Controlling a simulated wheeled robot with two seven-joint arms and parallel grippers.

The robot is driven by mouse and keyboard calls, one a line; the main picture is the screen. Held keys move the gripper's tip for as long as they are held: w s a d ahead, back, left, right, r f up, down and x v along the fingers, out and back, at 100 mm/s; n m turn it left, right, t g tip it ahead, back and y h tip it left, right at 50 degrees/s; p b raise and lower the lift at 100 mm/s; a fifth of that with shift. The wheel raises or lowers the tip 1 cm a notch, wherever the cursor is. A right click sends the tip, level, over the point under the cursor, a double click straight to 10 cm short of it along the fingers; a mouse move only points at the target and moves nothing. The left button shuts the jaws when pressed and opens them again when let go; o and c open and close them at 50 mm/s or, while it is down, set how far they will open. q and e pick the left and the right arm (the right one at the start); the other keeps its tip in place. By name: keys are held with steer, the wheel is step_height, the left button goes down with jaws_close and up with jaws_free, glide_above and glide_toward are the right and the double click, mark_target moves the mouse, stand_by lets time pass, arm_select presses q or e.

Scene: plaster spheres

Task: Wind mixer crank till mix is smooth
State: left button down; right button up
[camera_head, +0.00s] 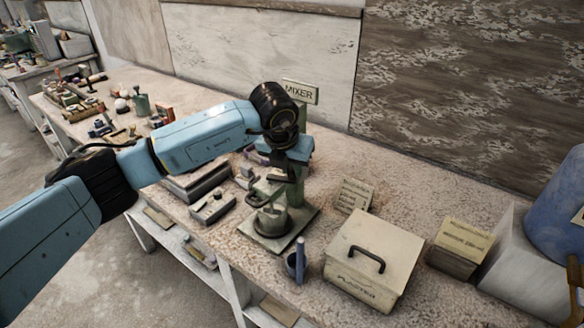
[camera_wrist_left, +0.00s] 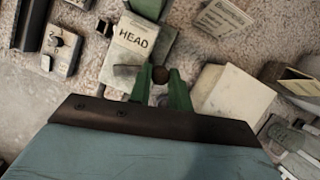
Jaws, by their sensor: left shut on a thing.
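The mixer (camera_head: 294,193) stands on the bench, with a green column and a flat base. A metal bowl (camera_head: 272,222) sits on the base; its contents are too small to make out. The mixer sign (camera_head: 300,91) shows behind my arm. In the left wrist view, the mixer head carries a plate lettered HEAD (camera_wrist_left: 137,40). My left gripper (camera_wrist_left: 160,82) has its green fingers shut around a brown round crank knob (camera_wrist_left: 160,73). In the head view, my left gripper (camera_head: 281,176) is over the mixer top and hides much of the head and crank. My right gripper is not in view.
A small card (camera_head: 354,194) stands behind the box. A blue container (camera_head: 560,205) is at the far right. Trays and small items crowd the bench to the left.

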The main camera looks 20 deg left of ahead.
arm_select(q)
steer(key=shift+s+a+r+m+h+b, duration=0.15)
steer(key=shift+s+m+h+b, duration=0.35)
steer(key=shift+m, duration=0.65)
steer(key=shift+s+a+f+m+h+b, duration=0.1)
steer(key=shift+s+m+h+b, duration=0.3)
steer(key=shift+m, duration=0.75)
steer(key=shift+s+r, duration=0.1)
steer(key=c, duration=1.3)
jaws_free()
steer(key=v, duration=1.3)
steer(key=shift+r+b, duration=0.25)
steer(key=shift+b, duration=0.15)
